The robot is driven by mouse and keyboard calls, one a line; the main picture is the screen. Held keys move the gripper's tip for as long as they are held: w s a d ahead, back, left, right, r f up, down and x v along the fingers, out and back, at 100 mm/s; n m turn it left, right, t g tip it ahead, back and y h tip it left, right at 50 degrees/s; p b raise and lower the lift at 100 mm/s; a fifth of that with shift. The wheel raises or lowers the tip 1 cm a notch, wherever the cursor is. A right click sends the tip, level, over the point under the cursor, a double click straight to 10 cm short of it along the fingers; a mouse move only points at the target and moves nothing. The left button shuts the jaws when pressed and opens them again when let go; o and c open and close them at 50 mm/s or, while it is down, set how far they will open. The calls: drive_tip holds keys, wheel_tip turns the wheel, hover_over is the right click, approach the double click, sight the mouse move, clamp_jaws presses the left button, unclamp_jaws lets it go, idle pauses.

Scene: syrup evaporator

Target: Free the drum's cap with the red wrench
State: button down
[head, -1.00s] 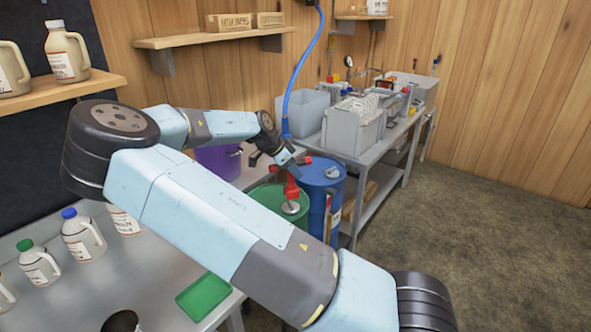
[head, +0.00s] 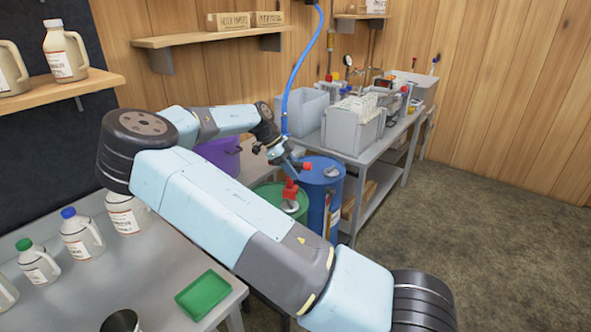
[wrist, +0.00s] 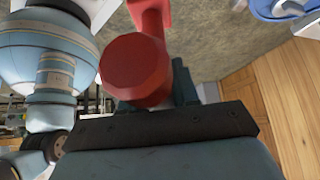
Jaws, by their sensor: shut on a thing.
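The red wrench (head: 290,189) stands with its head at the pale cap (head: 289,207) on top of the green drum (head: 268,192). I cannot tell how closely the head fits on the cap. My gripper (head: 296,165) is shut on the wrench above the drum, and a red end of it sticks out to the right. In the wrist view the wrench's round red end (wrist: 135,70) lies at the jaws (wrist: 150,88), with more red beyond it. My arm hides much of the green drum.
A blue drum (head: 332,186) stands close on the right of the green drum. A purple pot (head: 218,156) is behind my arm. A blue hose (head: 286,95) hangs behind the gripper. Bench (head: 377,152) with grey bins at the back; open floor (head: 450,230) to the right.

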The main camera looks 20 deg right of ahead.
sight(290, 183)
drive_tip(key=shift+s+m+g+y, duration=0.15)
drive_tip(key=shift+m+g+y, duration=0.3)
drive_tip(key=shift+m, duration=0.55)
drive_tip(key=m+y, duration=0.1)
drive_tip(key=m, duration=0.1)
drive_tip(key=m+g, duration=0.1)
drive_tip(key=shift+a+m+g+y, duration=0.15)
drive_tip(key=shift+m+g+y, duration=0.1)
drive_tip(key=shift+m+y, duration=0.15)
drive_tip(key=m+y, duration=0.2)
drive_tip(key=m, duration=0.1)
drive_tip(key=m+y, duration=0.1)
drive_tip(key=m, duration=0.1)
drive_tip(key=shift+s+a+g, duration=0.2)
drive_tip(key=shift+a+g, duration=0.2)
drive_tip(key=shift+w+f, duration=0.2)
drive_tip(key=shift+f, duration=0.15)
drive_tip(key=shift+f, duration=1.75)
